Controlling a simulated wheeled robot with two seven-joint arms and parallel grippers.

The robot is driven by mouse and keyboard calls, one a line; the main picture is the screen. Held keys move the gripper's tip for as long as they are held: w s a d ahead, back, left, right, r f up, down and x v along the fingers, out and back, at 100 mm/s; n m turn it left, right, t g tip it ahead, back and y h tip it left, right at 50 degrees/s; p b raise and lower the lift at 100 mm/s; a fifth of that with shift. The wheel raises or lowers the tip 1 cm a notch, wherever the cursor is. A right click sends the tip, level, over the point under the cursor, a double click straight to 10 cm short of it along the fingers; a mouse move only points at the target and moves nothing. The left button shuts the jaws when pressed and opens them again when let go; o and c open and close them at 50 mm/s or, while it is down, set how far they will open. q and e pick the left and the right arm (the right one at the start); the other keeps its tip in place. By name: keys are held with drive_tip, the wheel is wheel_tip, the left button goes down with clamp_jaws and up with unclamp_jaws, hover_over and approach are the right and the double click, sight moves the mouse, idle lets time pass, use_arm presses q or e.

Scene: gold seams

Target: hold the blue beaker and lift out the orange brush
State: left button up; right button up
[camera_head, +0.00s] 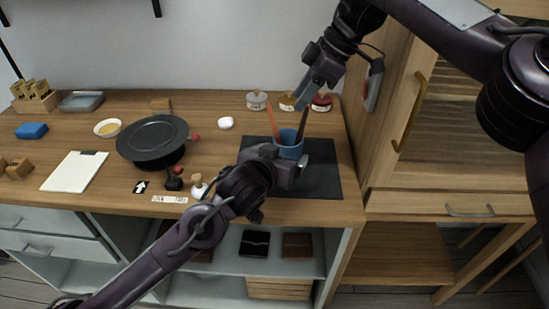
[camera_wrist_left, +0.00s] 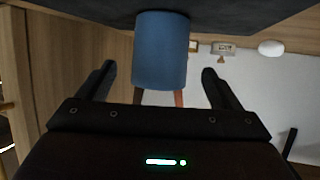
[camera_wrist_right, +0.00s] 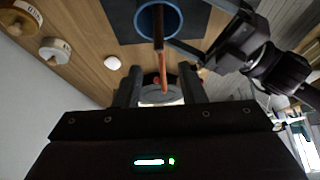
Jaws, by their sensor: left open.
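The blue beaker (camera_head: 289,150) stands on the dark mat (camera_head: 322,184), holding an orange brush (camera_head: 272,122) and a dark-handled one (camera_head: 303,121). My left gripper (camera_head: 299,166) is low at the beaker's near side. In the left wrist view its two fingers are apart and the beaker (camera_wrist_left: 160,50) shows between and just beyond their tips. My right gripper (camera_head: 303,99) is above the beaker, near the brush tops. In the right wrist view its fingers (camera_wrist_right: 160,74) are apart, with the orange brush (camera_wrist_right: 163,68) in line with the gap; I cannot tell how deep.
Lidded jars (camera_head: 257,100) stand behind the beaker near the wall. A black pan (camera_head: 153,139) and a white clipboard (camera_head: 75,171) lie to the left. A wooden cabinet (camera_head: 385,105) rises at the right. The mat's right part is clear.

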sight(283, 152)
use_arm(q)
drive_tip(key=shift+x, duration=2.25)
drive_tip(key=c, duration=1.2)
